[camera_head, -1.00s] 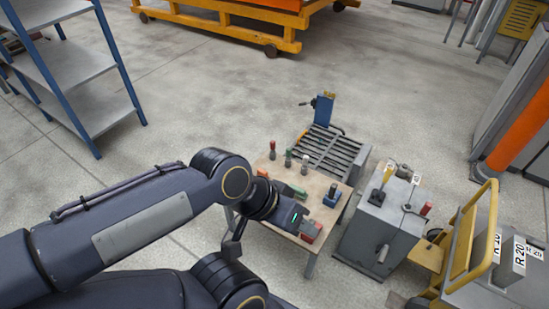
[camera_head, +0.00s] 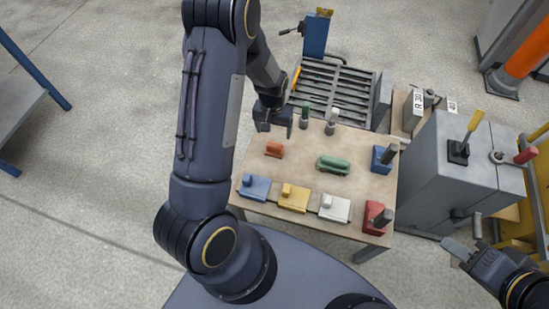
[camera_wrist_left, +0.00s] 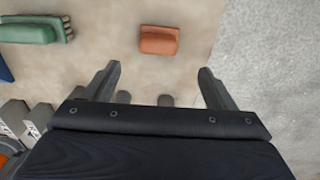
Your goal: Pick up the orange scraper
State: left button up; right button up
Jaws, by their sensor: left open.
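The small orange scraper (camera_head: 274,149) lies on the left part of the wooden table top. It also shows in the left wrist view (camera_wrist_left: 159,40), beyond and between the finger tips. My left gripper (camera_head: 275,128) is open and empty, just behind the scraper in the head view and apart from it. Its two fingers spread wide in the left wrist view (camera_wrist_left: 160,70). My right gripper (camera_head: 467,235) is at the lower right, beside the grey cabinet. Its fingers look apart, with nothing between them.
The table (camera_head: 318,158) also holds a green tool (camera_head: 332,165), blue (camera_head: 254,187), yellow (camera_head: 293,198) and white (camera_head: 335,208) blocks in front. Blue and red handled pieces stand at right. Upright bottles (camera_head: 332,120) stand at the back. A grey cabinet (camera_head: 450,170) is close right.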

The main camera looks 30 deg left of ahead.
aim_at(275, 144)
pick_arm(q)
notch_tip(275, 144, down, 5)
jog(key=shift+f+b, duration=0.1)
jog(key=shift+b, duration=0.4)
jog(key=f, duration=0.1)
jog(key=f+b, duration=0.1)
jog(key=f, duration=0.1)
jog(key=f+b, duration=0.1)
jog(key=f, duration=0.1)
jog(key=shift+d, duration=0.25)
jog(key=c, duration=1.2)
jog(key=shift+o, duration=0.2)
jog(key=shift+r+p, duration=1)
jog(key=shift+r, duration=1)
jog(key=s+d+r+p, duration=0.4)
jog(key=s+d+r, duration=0.3)
jog(key=d, duration=0.5)
notch_tip(275, 144, up, 2)
jog(key=shift+r, duration=0.1)
